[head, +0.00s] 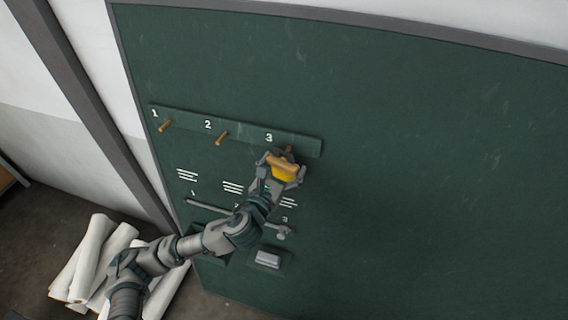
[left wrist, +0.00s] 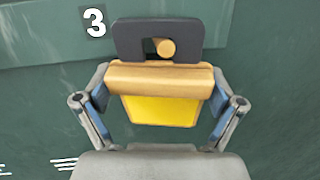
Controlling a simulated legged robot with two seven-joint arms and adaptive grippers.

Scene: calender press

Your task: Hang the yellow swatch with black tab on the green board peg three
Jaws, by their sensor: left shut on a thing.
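The yellow swatch (left wrist: 160,111) hangs below a wooden bar (left wrist: 160,80), with a black tab (left wrist: 128,42) above it. My left gripper (head: 284,170) is shut on the swatch at its bar, one finger at each end, in front of the green board (head: 420,150). The round end of peg three (left wrist: 165,48) shows within the tab's hole, toward its right side. I cannot tell how far the peg passes through. In the head view, the swatch (head: 285,174) is just below peg three (head: 288,149), and its tab is largely hard to make out. My right gripper is not in view.
Peg one (head: 165,125) and peg two (head: 222,138) are bare on the rail (head: 312,147) to the left. Below are a grey bar (head: 208,207) and an eraser-like block (head: 268,259) on a small ledge. White rolls (head: 88,258) lie on the floor. The board's right side is clear.

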